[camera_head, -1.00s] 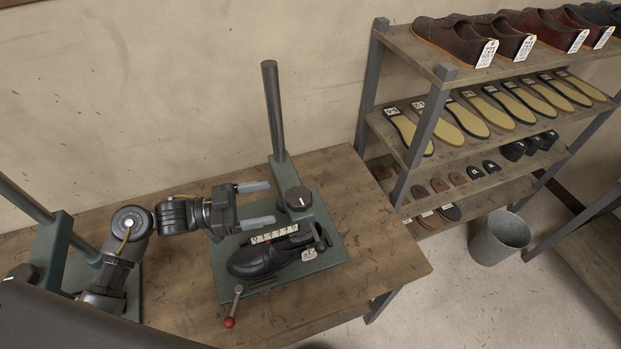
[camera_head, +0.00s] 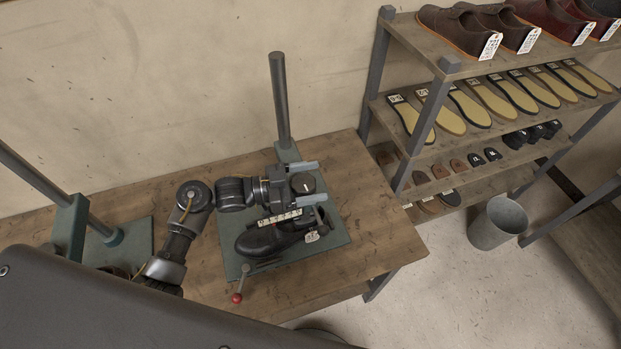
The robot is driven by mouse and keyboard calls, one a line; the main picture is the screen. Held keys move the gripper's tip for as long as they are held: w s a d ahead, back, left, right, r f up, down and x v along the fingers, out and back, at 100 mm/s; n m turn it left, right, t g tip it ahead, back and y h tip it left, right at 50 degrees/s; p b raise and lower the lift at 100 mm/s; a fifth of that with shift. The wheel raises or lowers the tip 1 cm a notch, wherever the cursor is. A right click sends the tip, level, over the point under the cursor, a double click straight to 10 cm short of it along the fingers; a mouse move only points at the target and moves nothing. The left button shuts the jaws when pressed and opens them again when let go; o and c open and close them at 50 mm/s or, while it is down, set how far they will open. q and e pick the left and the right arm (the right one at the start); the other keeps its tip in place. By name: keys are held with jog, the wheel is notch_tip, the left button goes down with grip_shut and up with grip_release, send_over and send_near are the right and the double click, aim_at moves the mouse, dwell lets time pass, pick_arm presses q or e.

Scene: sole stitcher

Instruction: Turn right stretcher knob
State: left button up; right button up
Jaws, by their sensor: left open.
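The right stretcher is a green base plate (camera_head: 336,236) with a tall grey post (camera_head: 279,98) at the back. Its round black knob (camera_head: 304,184), with a white pointer line, sits near the post. My left gripper (camera_head: 312,182) is open, its two grey fingers reaching right, one on the far side of the knob and one on the near side. I cannot tell whether they touch it. A black shoe (camera_head: 262,242) lies on the plate in front, beside a white numbered scale (camera_head: 280,218). My right gripper is not in view.
A red-tipped lever (camera_head: 238,297) sticks out at the plate's front left. Another green stand (camera_head: 70,226) is at the left. A shelf rack (camera_head: 447,66) with shoes and soles and a grey bin (camera_head: 497,223) stand right of the wooden table (camera_head: 388,238).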

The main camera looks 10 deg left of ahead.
pick_arm(q)
jog(key=c, duration=1)
jog(key=shift+f+m+g+h+b, duration=0.15)
jog(key=shift+m+g+h+b, duration=0.15)
jog(key=shift+m+g+b, duration=0.5)
jog(key=m+g+b, duration=0.1)
jog(key=g+b, duration=0.1)
jog(key=m+g+b, duration=0.1)
jog(key=g+b, duration=0.1)
jog(key=m+g+h+b, duration=0.1)
jog(key=m+g+b, duration=0.1)
jog(key=g, duration=0.1)
jog(key=shift+s+f, duration=0.1)
jog(key=shift+s, duration=0.25)
jog(key=shift+s+r+m+g+b, duration=0.2)
jog(key=shift+m+g+b, duration=0.4)
jog(key=shift+g+b, duration=0.25)
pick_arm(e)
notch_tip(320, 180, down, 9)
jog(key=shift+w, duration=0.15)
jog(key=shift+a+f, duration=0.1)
pick_arm(q)
jog(key=o, duration=1)
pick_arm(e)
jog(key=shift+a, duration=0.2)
